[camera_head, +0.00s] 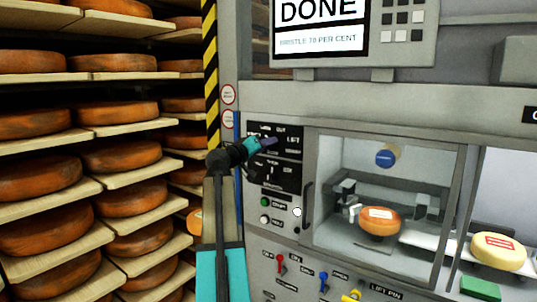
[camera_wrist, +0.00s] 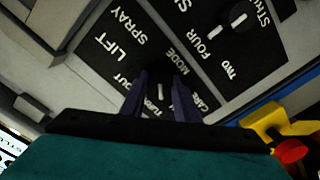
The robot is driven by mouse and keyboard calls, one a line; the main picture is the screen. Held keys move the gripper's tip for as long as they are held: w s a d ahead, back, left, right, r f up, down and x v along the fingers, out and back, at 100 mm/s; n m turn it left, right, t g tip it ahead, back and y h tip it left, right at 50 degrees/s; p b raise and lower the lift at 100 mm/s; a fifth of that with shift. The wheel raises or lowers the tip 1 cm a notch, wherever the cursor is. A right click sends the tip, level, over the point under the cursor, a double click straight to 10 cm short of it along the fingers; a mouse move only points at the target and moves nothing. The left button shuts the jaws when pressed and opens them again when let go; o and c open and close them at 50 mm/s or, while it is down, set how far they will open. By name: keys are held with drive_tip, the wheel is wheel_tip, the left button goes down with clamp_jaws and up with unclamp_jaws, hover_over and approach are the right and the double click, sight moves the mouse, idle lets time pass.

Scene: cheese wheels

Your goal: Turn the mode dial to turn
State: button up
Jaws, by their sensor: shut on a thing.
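The black control panel (camera_head: 277,172) stands left of the glass-fronted chamber in the head view. My gripper (camera_head: 268,142) is at its upper part, covering some of the lettering. In the wrist view, my gripper's two dark fingers (camera_wrist: 160,96) are shut on the mode dial (camera_wrist: 160,91), below the word MODE. The dial's white mark shows between the fingers and runs nearly upright in that view. The word TURN is partly hidden by the left finger, near the mark's lower end. LIFT and SPRAY show to the upper left. I cannot tell surely which label the mark points at.
A second dial (camera_wrist: 240,20) sits beside the words FOUR and TWO. A cheese wheel (camera_head: 380,221) is in the chamber. Red (camera_head: 281,262) and blue (camera_head: 323,279) levers are below. Cheese shelves (camera_head: 125,181) stand left.

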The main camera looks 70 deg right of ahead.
drive_tip(key=m+b, duration=0.1)
drive_tip(key=b, duration=0.2)
drive_tip(key=m+b, duration=0.2)
drive_tip(key=b, duration=0.1)
drive_tip(key=m+b, duration=0.1)
drive_tip(key=b, duration=0.2)
drive_tip(key=shift+f+m, duration=0.25)
drive_tip(key=shift+m, duration=0.05)
drive_tip(key=shift+a+r+m+b, duration=0.15)
drive_tip(key=shift+m+b, duration=0.45)
drive_tip(key=shift+b, duration=0.3)
drive_tip(key=o, duration=1)
drive_tip(key=shift+a+r, duration=0.1)
drive_tip(key=shift+r, duration=0.05)
